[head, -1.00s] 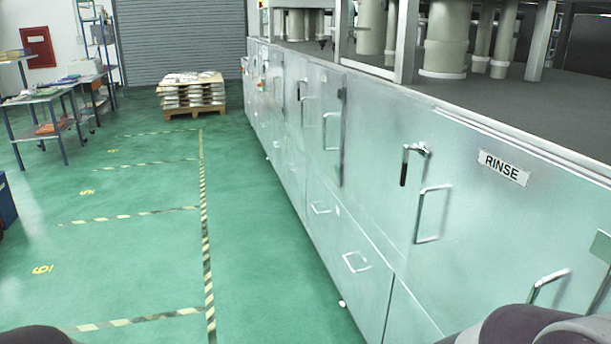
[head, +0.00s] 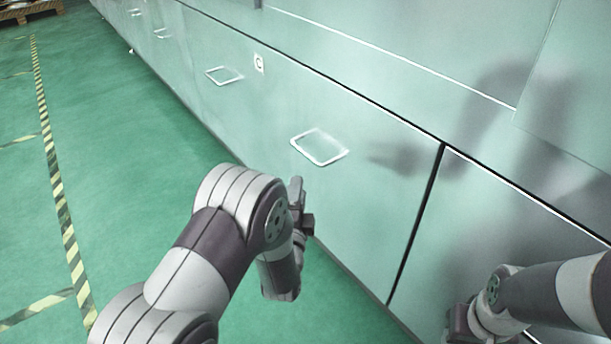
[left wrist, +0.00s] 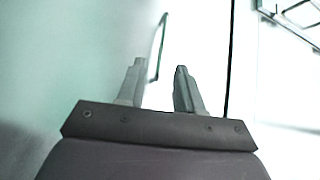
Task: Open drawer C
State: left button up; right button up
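A small white label with a dark mark (head: 259,62) is on the green-grey cabinet front in the head view; its letter is too small to read surely. It lies between two drawer handles, a farther one (head: 223,75) and a nearer one (head: 320,147). My left gripper (head: 303,208) is below the nearer handle, apart from it in the picture. In the left wrist view its two fingers (left wrist: 160,66) stand apart with nothing between them, and a thin handle-like bar (left wrist: 158,48) shows beyond. My right gripper (head: 458,322) is at the bottom right, its fingers mostly hidden.
The cabinet row (head: 440,90) runs along the right, with a dark vertical seam (head: 418,225) right of the nearer handle. Green floor (head: 120,130) is clear to the left, with a striped tape line (head: 58,190). A pallet (head: 28,14) stands far off at the top left.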

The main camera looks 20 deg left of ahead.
aim_at(304, 152)
pick_arm(q)
jog(key=w+b, duration=0.1)
jog(key=w, duration=0.2)
jog(key=w+a+r+b, duration=0.1)
jog(key=w+b, duration=0.1)
jog(key=w, duration=0.2)
jog(key=w+b, duration=0.2)
jog(key=w, duration=0.2)
jog(key=shift+w+a+r, duration=0.25)
jog(key=shift+a+r, duration=0.05)
jog(key=shift+w+r+b, duration=0.2)
jog(key=shift+w+b, duration=0.1)
jog(key=shift+w, duration=0.05)
grip_shut()
